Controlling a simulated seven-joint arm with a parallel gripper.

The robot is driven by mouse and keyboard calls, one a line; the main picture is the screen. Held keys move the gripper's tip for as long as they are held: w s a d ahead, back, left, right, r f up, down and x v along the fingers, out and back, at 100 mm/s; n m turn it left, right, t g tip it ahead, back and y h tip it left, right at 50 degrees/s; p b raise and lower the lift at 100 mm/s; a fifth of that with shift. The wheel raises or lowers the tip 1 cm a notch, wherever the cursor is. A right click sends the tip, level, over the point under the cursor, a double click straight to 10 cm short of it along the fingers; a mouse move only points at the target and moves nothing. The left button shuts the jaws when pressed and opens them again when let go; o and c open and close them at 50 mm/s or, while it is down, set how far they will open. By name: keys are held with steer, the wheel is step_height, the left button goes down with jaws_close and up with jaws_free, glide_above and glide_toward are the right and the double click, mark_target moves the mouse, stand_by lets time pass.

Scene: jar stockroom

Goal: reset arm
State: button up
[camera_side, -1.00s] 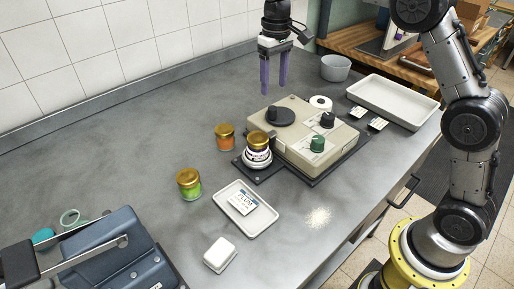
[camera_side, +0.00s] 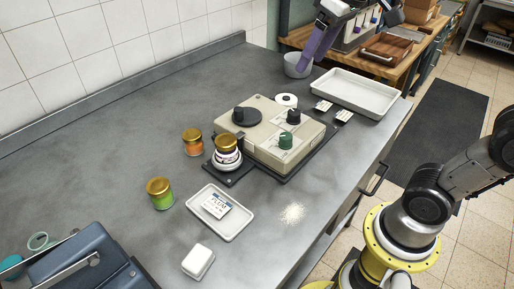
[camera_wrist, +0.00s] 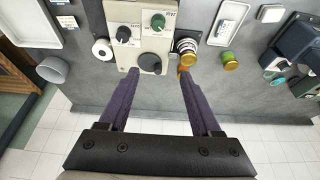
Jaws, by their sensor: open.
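My gripper (camera_side: 318,42) is high at the top of the side view, its purple fingers tilted, with the grey bowl on the bench below. In the wrist view my gripper (camera_wrist: 158,73) has its two fingers wide apart with nothing held between them. A dark jar with a gold lid (camera_side: 227,145) sits on the round plate of the beige machine (camera_side: 268,140). An orange jar (camera_side: 192,142) and a green jar (camera_side: 160,193) stand upright on the bench to its left.
A white tray (camera_side: 229,228) holds a plum label card (camera_side: 216,205). A small white box (camera_side: 198,261) and a blue device (camera_side: 75,268) are at the front. A grey bowl (camera_side: 297,66), a label roll (camera_side: 287,100) and an empty tray (camera_side: 345,92) are at the back.

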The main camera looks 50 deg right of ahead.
steer(key=s+f+t, duration=0.1)
steer(key=s+f, duration=1)
steer(key=s, duration=0.1)
steer(key=shift+s, duration=0.25)
stand_by(0.8)
